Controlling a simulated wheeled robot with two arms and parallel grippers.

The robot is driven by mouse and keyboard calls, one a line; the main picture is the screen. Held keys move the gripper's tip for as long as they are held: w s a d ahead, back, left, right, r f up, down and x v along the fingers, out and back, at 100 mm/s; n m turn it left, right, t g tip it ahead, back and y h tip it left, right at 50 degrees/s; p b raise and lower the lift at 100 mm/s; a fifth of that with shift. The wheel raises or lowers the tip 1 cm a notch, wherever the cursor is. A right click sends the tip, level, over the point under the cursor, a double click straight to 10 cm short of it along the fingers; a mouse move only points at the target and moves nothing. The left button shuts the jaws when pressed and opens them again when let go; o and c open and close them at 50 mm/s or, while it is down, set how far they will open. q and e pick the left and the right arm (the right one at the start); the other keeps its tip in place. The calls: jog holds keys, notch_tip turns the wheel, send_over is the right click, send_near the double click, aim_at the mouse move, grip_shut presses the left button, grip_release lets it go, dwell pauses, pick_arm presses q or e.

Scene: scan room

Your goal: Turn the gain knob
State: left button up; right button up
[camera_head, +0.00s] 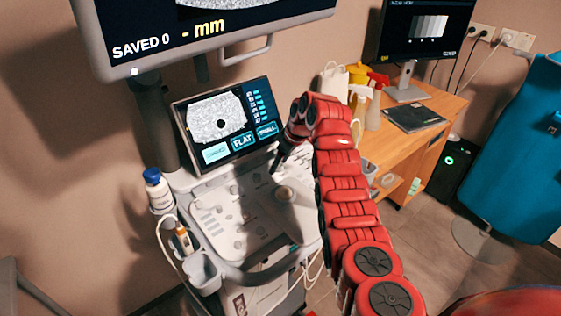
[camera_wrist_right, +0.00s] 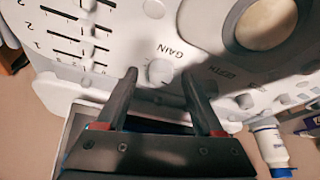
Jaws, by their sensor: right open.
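The gain knob (camera_wrist_right: 160,71) is a small white round knob beside the printed word GAIN on the white console in the right wrist view. My right gripper (camera_wrist_right: 159,76) is open, with its two dark fingertips on either side of the knob in that view. I cannot tell whether they touch it or how far above the panel they are. In the head view my right gripper (camera_head: 277,166) points down at the console (camera_head: 228,212) just below the touch screen, and I cannot make out the gain knob there. My left gripper is not in view.
A trackball (camera_wrist_right: 266,22) and slider rows (camera_wrist_right: 75,40) lie near the knob. The touch screen (camera_head: 225,122) stands behind the console, under a large monitor (camera_head: 190,35). A blue-capped bottle (camera_head: 158,190) sits at the console's left side. A wooden desk (camera_head: 415,135) is at right.

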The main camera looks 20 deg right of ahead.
jog(key=shift+r, duration=0.15)
jog(key=shift+s+d+r, duration=0.1)
jog(key=shift+d+r, duration=0.05)
jog(key=shift+r, duration=0.15)
jog(key=p+v, duration=0.9)
jog(key=v, duration=0.7)
jog(key=shift+s+r, duration=0.2)
